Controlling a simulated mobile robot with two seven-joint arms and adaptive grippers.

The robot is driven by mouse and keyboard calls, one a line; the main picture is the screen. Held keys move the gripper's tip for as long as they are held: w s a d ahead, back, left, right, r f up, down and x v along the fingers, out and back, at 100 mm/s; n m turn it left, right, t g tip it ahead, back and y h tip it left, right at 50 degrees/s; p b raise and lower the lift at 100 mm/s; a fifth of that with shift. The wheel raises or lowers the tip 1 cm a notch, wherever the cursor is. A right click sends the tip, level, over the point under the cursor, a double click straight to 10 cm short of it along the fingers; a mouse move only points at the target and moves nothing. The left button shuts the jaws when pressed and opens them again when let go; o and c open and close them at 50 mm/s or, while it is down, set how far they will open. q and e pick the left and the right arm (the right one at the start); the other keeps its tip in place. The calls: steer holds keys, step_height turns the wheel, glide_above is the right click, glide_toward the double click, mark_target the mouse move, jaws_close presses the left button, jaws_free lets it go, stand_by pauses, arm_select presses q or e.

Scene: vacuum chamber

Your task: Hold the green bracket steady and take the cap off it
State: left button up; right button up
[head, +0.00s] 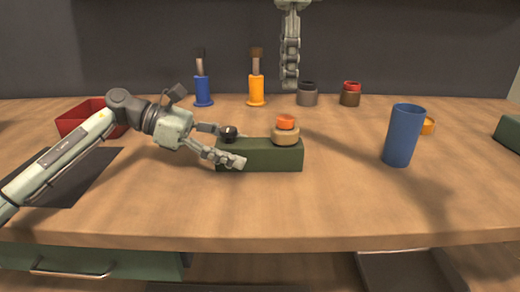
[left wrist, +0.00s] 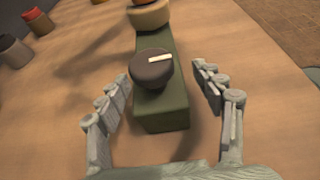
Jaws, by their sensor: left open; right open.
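The green bracket (head: 262,158) is a long dark block on the table, with a dark knob (head: 229,132) on its left end. A round tan piece (head: 285,136) topped with an orange cap (head: 286,122) stands on its right end. My left gripper (head: 222,145) is open, with its fingers on either side of the bracket's left end. In the left wrist view the bracket (left wrist: 162,112) and the white-marked knob (left wrist: 152,68) lie between the fingers, with gaps. My right gripper (head: 290,86) is open, high above and behind the bracket, pointing down.
A red bin (head: 86,118) is at the left. Blue (head: 203,90) and orange (head: 255,90) holders and two small jars (head: 307,94) line the back. The table in front of the bracket is clear.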

mark_target(286, 118)
arm_select(q)
steer(key=shift+x, duration=1.2)
jaws_close()
arm_select(e)
steer(key=shift+o, duration=0.9)
steer(key=shift+a+r, duration=0.1)
steer(key=shift+r, duration=0.05)
steer(key=shift+m, duration=0.8)
step_height(286, 118, down, 8)
steer(key=shift+f, duration=0.1)
